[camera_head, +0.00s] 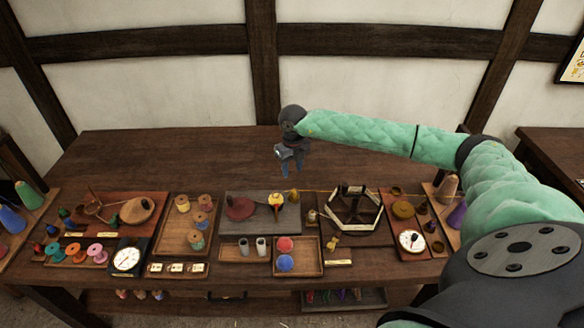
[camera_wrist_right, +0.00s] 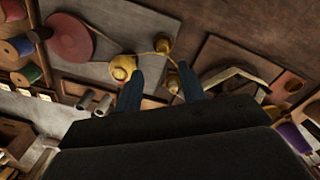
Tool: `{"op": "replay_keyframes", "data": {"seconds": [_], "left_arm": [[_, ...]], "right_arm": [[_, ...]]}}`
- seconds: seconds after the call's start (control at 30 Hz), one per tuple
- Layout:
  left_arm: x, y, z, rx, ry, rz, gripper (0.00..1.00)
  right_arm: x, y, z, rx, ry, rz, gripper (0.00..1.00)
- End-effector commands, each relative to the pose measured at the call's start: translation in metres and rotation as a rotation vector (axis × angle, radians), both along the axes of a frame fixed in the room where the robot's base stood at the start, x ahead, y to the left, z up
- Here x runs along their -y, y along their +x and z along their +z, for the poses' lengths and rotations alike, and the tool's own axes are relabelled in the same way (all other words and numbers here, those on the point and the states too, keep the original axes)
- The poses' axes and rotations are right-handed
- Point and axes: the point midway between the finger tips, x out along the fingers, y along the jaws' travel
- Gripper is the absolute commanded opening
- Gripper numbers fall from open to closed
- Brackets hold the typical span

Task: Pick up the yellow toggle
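Another yellow piece (camera_head: 333,242) lies near the front, by a label plate. I cannot tell for certain which is the toggle. My right gripper (camera_head: 291,171) is open and empty, above and behind the grey board. Its fingers (camera_wrist_right: 160,88) are apart. My left gripper is out of view.
Spools (camera_head: 196,225) stand on a tray at left. Two grey cylinders (camera_head: 252,247) and a tray with red and blue balls (camera_head: 297,257) are in front. The table's back (camera_head: 180,155) is clear.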

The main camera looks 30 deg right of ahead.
Motion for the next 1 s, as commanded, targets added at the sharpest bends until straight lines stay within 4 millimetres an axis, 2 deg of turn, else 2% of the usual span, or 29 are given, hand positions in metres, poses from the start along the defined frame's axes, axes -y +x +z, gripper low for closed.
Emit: {"op": "replay_keyframes", "data": {"seconds": [0.27,0.77,1.0], "left_arm": [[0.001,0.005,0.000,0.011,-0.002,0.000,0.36],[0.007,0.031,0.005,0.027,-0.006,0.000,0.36],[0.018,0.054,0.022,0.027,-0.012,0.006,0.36]], "right_arm": [[0.002,-0.004,-0.010,-0.021,-0.012,-0.040,0.40],[0.002,-0.004,-0.068,-0.019,-0.009,-0.039,0.40],[0.002,-0.004,-0.086,-0.019,-0.009,-0.039,0.40]]}}
